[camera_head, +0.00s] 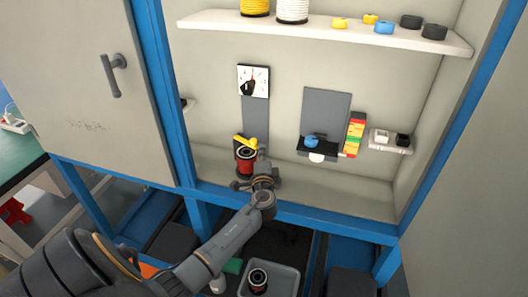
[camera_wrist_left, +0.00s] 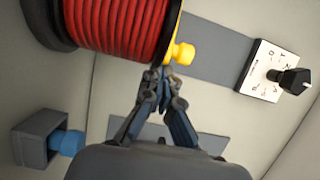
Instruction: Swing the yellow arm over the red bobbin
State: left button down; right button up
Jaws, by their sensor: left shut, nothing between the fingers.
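The red bobbin (camera_head: 245,163) sits on the cabinet's back-wall fixture, and its red winding (camera_wrist_left: 112,24) fills the top left of the left wrist view. The yellow arm (camera_head: 244,141) lies at the bobbin's upper edge in the head view. Its yellow knob end (camera_wrist_left: 181,53) shows beside the bobbin's rim in the left wrist view. My left gripper (camera_head: 260,156) is shut and empty, right beside the bobbin. Its fingertips (camera_wrist_left: 160,76) are just below the yellow knob; I cannot tell whether they touch it. My right gripper is not in view.
A dial (camera_head: 254,81) is above the bobbin. A dark holder with a blue part (camera_head: 312,141) and a colored strip (camera_head: 354,135) are to the right. A shelf (camera_head: 330,36) with spools is above. A grey tray (camera_head: 287,275) holding another bobbin (camera_head: 258,281) is below.

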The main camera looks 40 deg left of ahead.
pick_arm(q)
jog(key=v, duration=1.1)
jog(key=shift+s+d, duration=0.3)
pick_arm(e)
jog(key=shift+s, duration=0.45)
pick_arm(q)
jog(key=w+r+n+g+y+b, duration=0.2)
jog(key=w+n+g+y+b, duration=0.1)
jog(key=w+n+g+b, duration=0.1)
jog(key=shift+w+a+r+y, duration=0.25)
jog(key=shift+w+y, duration=0.15)
jog(key=shift+w, duration=0.35)
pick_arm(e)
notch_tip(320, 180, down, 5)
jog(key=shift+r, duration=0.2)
pick_arm(q)
jog(key=b+x, duration=0.1)
jog(key=x, duration=0.9)
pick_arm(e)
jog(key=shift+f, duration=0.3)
